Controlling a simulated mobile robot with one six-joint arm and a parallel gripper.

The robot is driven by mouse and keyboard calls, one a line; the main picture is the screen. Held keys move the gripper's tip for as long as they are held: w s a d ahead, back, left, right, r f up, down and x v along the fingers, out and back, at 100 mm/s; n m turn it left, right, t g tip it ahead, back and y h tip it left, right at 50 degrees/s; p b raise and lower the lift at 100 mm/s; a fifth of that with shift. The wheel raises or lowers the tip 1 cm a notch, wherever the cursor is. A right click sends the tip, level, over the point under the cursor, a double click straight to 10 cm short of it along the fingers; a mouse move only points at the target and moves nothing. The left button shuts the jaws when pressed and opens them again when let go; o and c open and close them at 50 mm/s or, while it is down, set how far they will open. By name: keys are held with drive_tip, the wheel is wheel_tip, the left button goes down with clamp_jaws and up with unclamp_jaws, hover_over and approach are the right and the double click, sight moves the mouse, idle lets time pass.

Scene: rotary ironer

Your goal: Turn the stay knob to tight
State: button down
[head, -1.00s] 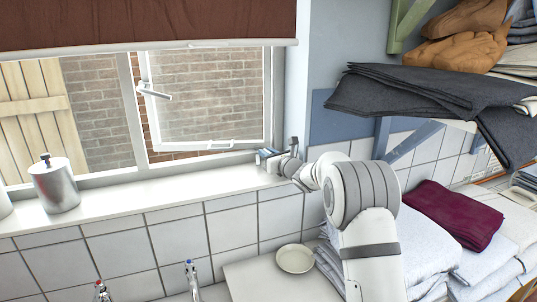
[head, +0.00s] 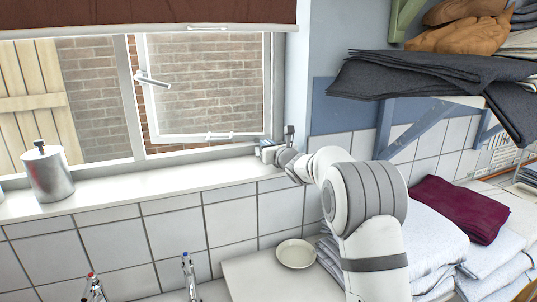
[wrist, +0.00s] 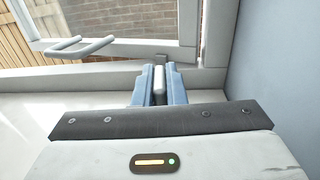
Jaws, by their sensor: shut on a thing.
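The stay knob (wrist: 159,84) is a small pale grey grip at the foot of the window frame, seen in the wrist view. My gripper (wrist: 159,82) has its two blue fingers closed on it, one on each side. In the head view my gripper (head: 268,150) is at the right end of the window sill, in the corner by the wall, and the knob cannot be made out there. The casement window (head: 205,85) stands above it. No tight mark is visible, so I cannot tell the knob's setting.
A lidded metal canister (head: 47,172) stands on the sill (head: 150,192) to the left. The sill between it and my gripper is clear. A grey cloth shelf stack (head: 420,78) overhangs on the right. Folded towels (head: 432,240) and a small dish (head: 295,253) lie below.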

drive_tip(key=shift+r, duration=0.1)
drive_tip(key=c, duration=1.5)
unclamp_jaws()
drive_tip(key=b+v, duration=0.3)
drive_tip(key=v, duration=0.5)
